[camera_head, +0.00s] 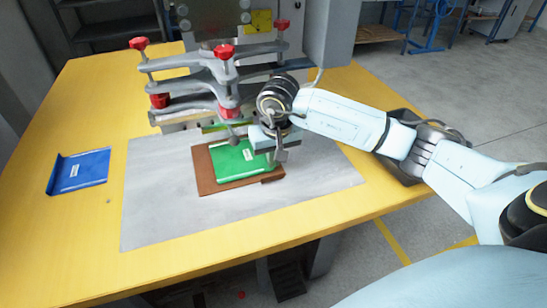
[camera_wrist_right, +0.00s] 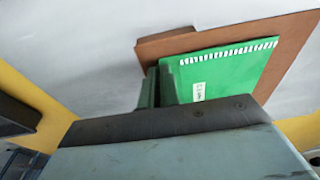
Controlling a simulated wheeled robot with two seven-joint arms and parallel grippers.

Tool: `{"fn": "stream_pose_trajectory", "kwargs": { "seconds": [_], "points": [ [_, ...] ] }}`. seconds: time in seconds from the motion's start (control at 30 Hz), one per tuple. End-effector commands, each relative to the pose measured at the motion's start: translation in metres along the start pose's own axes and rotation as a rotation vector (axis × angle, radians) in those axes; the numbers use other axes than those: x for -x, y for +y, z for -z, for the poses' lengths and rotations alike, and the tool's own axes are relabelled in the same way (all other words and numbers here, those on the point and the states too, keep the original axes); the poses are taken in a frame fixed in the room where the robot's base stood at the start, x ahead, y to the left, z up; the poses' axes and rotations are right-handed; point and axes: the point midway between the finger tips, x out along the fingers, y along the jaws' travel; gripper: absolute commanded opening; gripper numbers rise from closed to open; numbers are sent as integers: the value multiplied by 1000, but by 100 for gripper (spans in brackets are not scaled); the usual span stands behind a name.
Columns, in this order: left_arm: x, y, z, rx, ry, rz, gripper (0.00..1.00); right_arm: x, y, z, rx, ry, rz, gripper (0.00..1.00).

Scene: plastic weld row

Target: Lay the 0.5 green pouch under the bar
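The green pouch (camera_head: 240,162) lies flat on a brown board (camera_head: 207,180), below the clamp frame's near side. The label is too small to read. My right gripper (camera_head: 279,152) is down at the pouch's right edge. The bar seems to be at the clamp frame (camera_head: 215,80), behind the pouch. My left gripper is not in view.
A blue pouch (camera_head: 80,171) with a raised left edge lies on the yellow table (camera_head: 75,235) at the left. A grey mat (camera_head: 155,195) lies under the brown board. Red knobs (camera_head: 224,52) top the clamp frame. The mat's left and front parts are clear.

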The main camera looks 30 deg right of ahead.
Motion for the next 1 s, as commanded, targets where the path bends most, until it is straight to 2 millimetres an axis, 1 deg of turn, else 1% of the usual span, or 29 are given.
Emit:
{"fn": "stream_pose_trajectory", "kwargs": {
  "seconds": [0.83, 0.87, 0.9, 1.0],
  "points": [
    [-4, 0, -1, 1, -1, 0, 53, -2, 0, 0, 0, 0, 0, 0],
    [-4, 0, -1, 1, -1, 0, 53, -2, 0, 0, 0, 0, 0, 7],
    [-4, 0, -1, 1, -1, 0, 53, -2, 0, 0, 0, 0, 0, 13],
    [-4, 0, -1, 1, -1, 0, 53, -2, 0, 0, 0, 0, 0, 26]
  ]
}}
